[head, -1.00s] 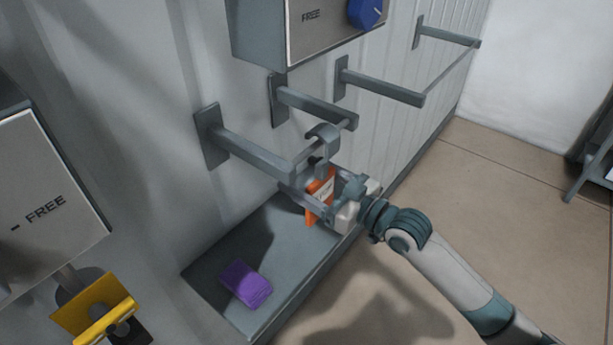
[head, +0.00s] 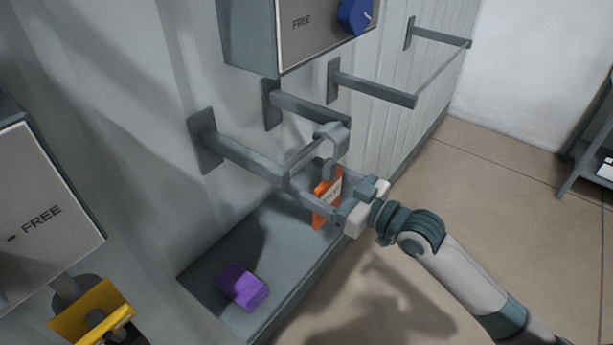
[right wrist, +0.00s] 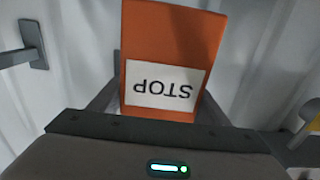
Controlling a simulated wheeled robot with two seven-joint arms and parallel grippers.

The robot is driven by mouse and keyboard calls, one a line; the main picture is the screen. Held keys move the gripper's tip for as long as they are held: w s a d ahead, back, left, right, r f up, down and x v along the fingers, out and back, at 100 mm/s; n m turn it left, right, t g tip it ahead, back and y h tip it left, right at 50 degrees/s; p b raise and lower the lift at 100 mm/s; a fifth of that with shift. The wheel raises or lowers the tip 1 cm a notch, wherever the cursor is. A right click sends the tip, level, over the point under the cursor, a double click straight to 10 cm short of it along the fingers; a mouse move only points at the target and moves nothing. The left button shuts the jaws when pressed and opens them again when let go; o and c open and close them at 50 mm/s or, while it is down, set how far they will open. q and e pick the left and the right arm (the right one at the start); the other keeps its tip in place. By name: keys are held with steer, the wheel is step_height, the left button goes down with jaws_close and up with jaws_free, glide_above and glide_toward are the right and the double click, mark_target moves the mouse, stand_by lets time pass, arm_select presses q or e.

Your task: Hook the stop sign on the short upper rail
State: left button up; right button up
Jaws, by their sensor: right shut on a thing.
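The stop sign (head: 325,203) is an orange plate with a white label; the right wrist view shows it close up (right wrist: 170,40), its word STOP upside down. A grey hook (head: 332,140) rises above it. My right gripper (head: 318,192) is shut on the sign, with a finger on either side. The hook overlaps the far end of a short rail (head: 303,157) joining the ends of two wall brackets. I cannot tell whether it is over the rail or only in front of it. My left gripper is not in view.
A second rail (head: 442,72) on two brackets is farther right. A box marked FREE with a blue knob (head: 355,15) is above. A purple block (head: 242,287) lies on the grey ledge (head: 290,265) below. Another FREE box (head: 45,190) and a yellow part (head: 92,310) are at left.

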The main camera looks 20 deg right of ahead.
steer(key=v, duration=1.1)
steer(key=shift+s+b, duration=0.15)
steer(key=shift+b, duration=0.25)
stand_by(0.7)
steer(key=shift+d+r, duration=0.1)
steer(key=shift+d, duration=0.05)
stand_by(1.4)
